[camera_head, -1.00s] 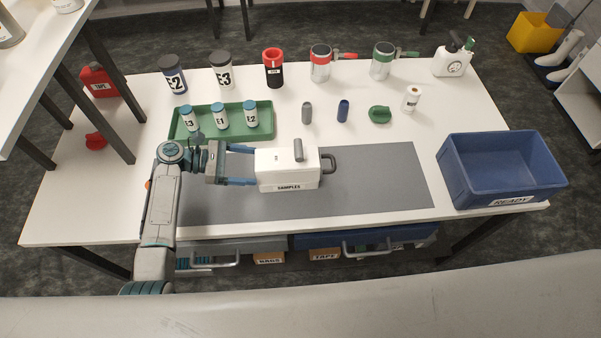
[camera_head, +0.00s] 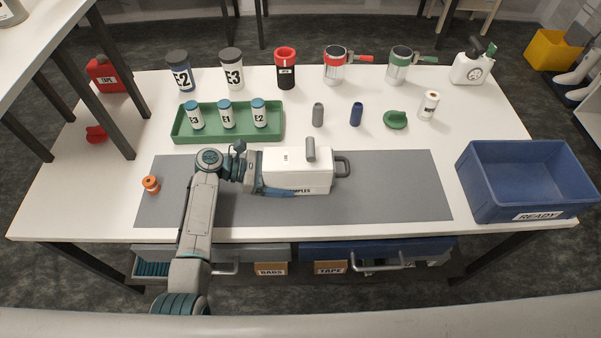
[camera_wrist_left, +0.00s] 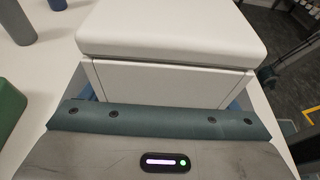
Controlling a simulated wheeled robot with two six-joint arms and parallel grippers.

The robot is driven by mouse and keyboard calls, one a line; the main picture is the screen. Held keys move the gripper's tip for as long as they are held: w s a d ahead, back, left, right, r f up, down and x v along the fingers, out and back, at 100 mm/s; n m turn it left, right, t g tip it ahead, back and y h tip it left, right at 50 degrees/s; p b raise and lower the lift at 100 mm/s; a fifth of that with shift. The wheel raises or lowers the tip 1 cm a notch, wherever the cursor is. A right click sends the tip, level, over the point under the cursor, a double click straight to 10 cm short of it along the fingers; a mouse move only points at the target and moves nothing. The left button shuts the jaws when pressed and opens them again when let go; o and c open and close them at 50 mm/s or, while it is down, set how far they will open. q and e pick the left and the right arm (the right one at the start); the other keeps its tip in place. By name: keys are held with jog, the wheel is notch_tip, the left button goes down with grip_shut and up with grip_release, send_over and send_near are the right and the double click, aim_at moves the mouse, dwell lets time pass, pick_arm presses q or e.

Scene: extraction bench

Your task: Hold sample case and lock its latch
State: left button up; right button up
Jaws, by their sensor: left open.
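The white sample case (camera_head: 298,172) stands on the grey mat (camera_head: 400,188), its front label partly covered by my gripper. A grey lever-like part (camera_head: 310,149) stands up from its lid, and a dark handle (camera_head: 343,167) sticks out on its right side. My left gripper (camera_head: 278,173) is open at the case's left end, with one finger along the front face; the far finger is hidden in the head view. In the left wrist view, the case's lid and end wall (camera_wrist_left: 165,82) fill the space between the blue fingers. I cannot tell whether they touch it. My right gripper is not in view.
A blue READY crate (camera_head: 520,214) stands at the right. A green tray (camera_head: 228,136) with labelled jars sits behind the mat. Several bottles and cups line the back edge. An orange spool (camera_head: 151,184) lies at the mat's left. The mat right of the case is clear.

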pick_arm(q)
jog(key=shift+x, duration=1.15)
jog(key=shift+r, duration=0.1)
jog(key=c, duration=0.7)
